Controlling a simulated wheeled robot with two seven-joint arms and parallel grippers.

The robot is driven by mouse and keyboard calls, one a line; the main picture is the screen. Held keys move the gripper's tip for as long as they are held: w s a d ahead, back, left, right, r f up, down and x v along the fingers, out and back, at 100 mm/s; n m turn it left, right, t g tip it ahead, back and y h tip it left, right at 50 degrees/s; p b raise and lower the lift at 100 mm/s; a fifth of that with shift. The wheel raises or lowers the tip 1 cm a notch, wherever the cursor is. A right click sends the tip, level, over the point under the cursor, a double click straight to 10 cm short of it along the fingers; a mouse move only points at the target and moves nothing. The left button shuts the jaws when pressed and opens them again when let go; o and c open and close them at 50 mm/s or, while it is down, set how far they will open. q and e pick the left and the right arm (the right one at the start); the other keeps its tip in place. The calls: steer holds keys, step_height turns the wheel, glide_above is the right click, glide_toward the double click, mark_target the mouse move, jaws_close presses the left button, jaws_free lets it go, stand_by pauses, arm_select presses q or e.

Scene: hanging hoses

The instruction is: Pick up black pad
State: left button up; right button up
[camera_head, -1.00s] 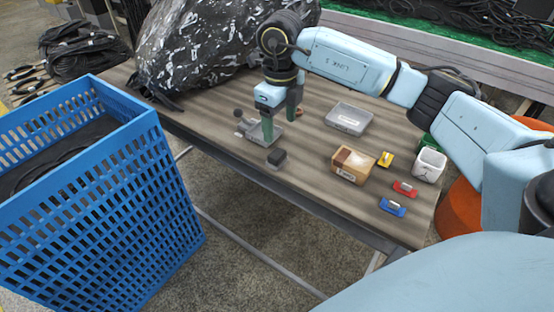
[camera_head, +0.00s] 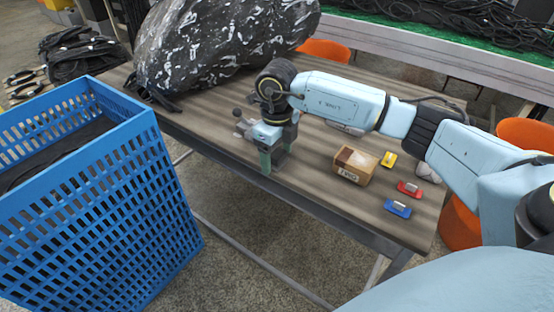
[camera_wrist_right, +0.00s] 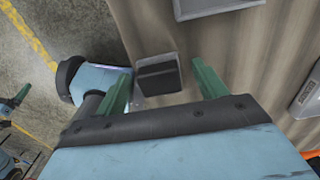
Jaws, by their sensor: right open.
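The black pad (camera_wrist_right: 158,75) is a small block with a black top on a grey base, lying on the table. In the right wrist view it sits between the two green fingers of my right gripper (camera_wrist_right: 162,70), which is open. I cannot tell how far above the pad the fingertips are. In the head view my right gripper (camera_head: 275,158) is at the near table edge and hides the pad. A small green and light-blue part at the left edge of the wrist view looks like my left gripper (camera_wrist_right: 15,105); its jaws are unclear.
The wooden table (camera_head: 320,195) holds a wooden box (camera_head: 354,166), a yellow piece (camera_head: 388,159), a red piece (camera_head: 409,189) and a blue piece (camera_head: 397,208). A black bag (camera_head: 220,45) lies at the back. A blue crate (camera_head: 100,200) stands left. A grey tray (camera_wrist_right: 215,6) is near.

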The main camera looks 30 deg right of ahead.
mark_target(277, 152)
steer(key=shift+c, duration=0.4)
steer(key=c, duration=1.1)
steer(key=shift+o, duration=0.2)
steer(key=shift+r, duration=0.1)
steer(key=shift+r, duration=0.5)
arm_select(q)
steer(key=s+a+f+p, duration=0.1)
steer(key=a+f+p, duration=0.1)
steer(key=f, duration=0.4)
steer(key=shift+s+a+f+p, duration=0.15)
steer(key=shift+a+f+p, duration=0.2)
steer(key=shift+a, duration=0.3)
arm_select(e)
step_height(277, 152, up, 9)
